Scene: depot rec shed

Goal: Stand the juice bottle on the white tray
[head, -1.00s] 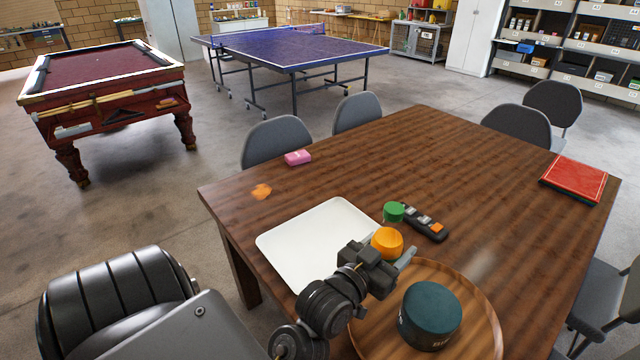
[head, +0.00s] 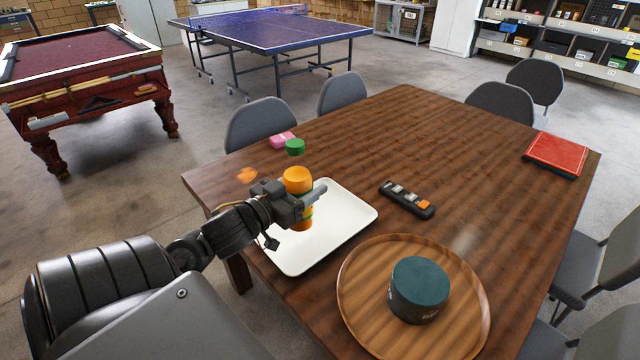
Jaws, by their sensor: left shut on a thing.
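The gripper hides part of the body. My right gripper is out of view.
A round wooden tray (head: 362,318) with a dark teal tub (head: 419,289) stands right of the white tray. A black remote (head: 407,200), a pink block (head: 282,140), an orange patch (head: 247,175) and a red book (head: 556,153) lie on the table (head: 480,170).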

